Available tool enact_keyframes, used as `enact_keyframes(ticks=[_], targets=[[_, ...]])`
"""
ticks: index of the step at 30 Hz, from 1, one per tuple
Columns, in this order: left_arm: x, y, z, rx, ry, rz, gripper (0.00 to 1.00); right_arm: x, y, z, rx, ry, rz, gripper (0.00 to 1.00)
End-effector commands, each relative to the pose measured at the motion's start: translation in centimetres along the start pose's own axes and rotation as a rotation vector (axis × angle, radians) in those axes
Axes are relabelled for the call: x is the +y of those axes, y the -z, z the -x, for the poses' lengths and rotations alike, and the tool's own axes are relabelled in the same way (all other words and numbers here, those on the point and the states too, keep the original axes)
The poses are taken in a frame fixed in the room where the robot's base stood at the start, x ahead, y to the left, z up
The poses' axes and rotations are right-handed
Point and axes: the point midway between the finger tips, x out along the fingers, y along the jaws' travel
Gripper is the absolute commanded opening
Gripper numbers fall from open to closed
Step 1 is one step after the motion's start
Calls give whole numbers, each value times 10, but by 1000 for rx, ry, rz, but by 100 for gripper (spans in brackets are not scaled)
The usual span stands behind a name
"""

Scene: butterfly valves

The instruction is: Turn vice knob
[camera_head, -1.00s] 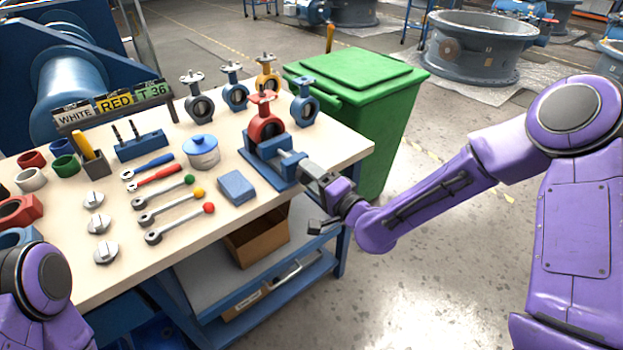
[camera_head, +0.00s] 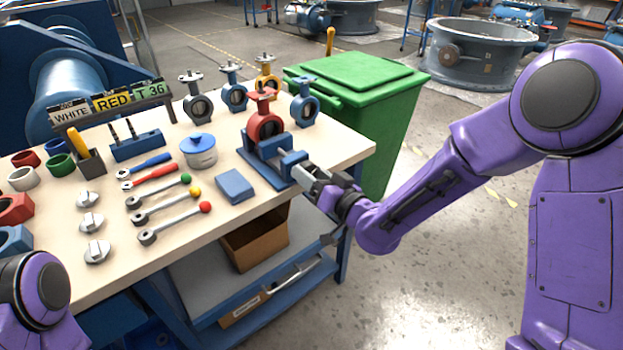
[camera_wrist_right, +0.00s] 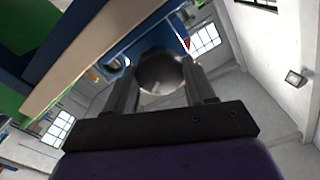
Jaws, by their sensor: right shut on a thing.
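The blue vice (camera_head: 268,172) stands at the table's right front edge with a red butterfly valve (camera_head: 264,125) upright in it. My right gripper (camera_head: 312,178) is at the vice's front end, just past the table edge. In the head view the fingers mostly hide the knob. My left gripper is out of view; only part of my left arm shows at the lower left.
A blue block (camera_head: 236,186) and a blue-lidded pot (camera_head: 199,151) are left of the vice. Several wrenches, valves and rings cover the table (camera_head: 190,246). A green bin (camera_head: 372,115) stands close behind my right forearm. A cardboard box (camera_head: 255,241) is on the lower shelf.

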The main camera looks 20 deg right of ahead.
Motion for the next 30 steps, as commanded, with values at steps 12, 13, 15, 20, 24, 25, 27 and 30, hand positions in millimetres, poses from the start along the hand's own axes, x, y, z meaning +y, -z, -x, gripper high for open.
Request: enact_keyframes(ticks=[12,13,15,20,24,25,27,30], targets=[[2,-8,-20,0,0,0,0,0,-3,0,-1,1,395,24],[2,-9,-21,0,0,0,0,0,-3,0,-1,0,421,24],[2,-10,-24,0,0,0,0,0,-3,0,-1,0,482,24],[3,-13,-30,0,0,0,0,0,-3,0,-2,1,608,24],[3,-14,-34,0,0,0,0,-1,-2,0,-1,1,695,24],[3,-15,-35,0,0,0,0,-1,-2,0,-1,1,711,24],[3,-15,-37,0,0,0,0,-1,-2,0,-2,1,743,24],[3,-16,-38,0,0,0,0,-1,-2,0,-2,1,779,24]])
